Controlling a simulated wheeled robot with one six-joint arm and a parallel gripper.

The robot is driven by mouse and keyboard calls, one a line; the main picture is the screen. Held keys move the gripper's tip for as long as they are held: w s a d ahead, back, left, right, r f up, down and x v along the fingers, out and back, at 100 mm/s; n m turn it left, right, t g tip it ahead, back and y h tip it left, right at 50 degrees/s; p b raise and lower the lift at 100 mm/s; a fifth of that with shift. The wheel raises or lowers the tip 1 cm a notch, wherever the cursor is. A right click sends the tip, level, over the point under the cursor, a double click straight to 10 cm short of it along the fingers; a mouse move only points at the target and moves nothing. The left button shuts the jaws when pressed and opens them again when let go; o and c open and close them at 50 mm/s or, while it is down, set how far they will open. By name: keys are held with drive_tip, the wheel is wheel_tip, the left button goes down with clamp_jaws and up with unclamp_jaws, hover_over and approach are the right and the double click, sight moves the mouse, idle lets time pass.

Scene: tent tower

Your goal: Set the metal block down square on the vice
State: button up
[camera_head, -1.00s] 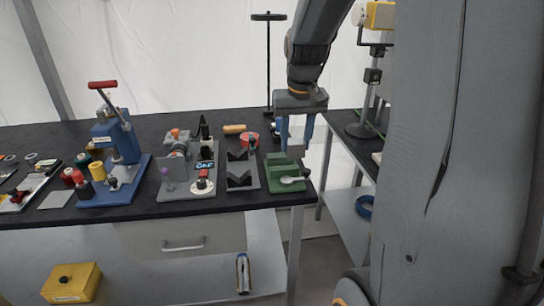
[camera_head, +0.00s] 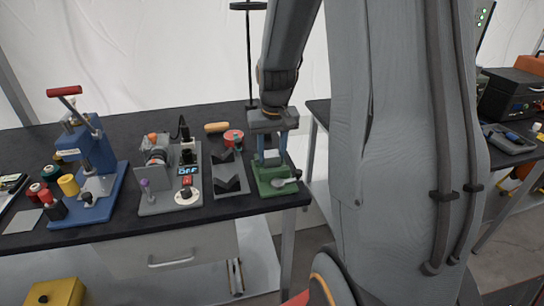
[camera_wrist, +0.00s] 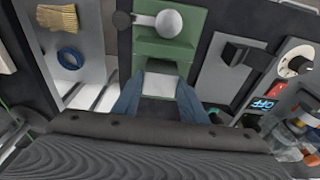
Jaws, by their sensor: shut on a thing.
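The green vice (camera_head: 272,184) stands at the front right of the black bench, its round-ended handle toward the front. It also shows in the wrist view (camera_wrist: 168,47). My gripper (camera_head: 271,156) points down over the vice. Its blue fingers are shut on the pale metal block (camera_wrist: 160,86), one on each side, as the wrist view shows (camera_wrist: 160,98). The block is over the vice and looks roughly in line with it. I cannot tell whether it touches the vice; its underside is hidden.
A grey plate with black V-blocks (camera_head: 229,180) stands close left of the vice. Further left are a grey device with a display (camera_head: 168,190) and a blue press (camera_head: 90,165). The bench's right edge is close to the vice, with a gap beyond.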

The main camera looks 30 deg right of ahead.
drive_tip(key=shift+f, duration=0.9)
drive_tip(key=o, duration=1.3)
drive_tip(key=shift+o, duration=0.2)
drive_tip(key=shift+r, duration=0.1)
wheel_tip(320, 180, up, 11)
drive_tip(key=s+b, duration=0.2)
drive_tip(key=s+a+f+n+g, duration=0.1)
drive_tip(key=s+a+f+n, duration=0.2)
drive_tip(key=s+a+f, duration=0.8)
drive_tip(key=s+a, duration=0.2)
drive_tip(key=a, duration=0.2)
drive_tip(key=shift+s+f+y, duration=0.15)
drive_tip(key=shift+y, duration=0.15)
drive_tip(key=shift+d, duration=0.1)
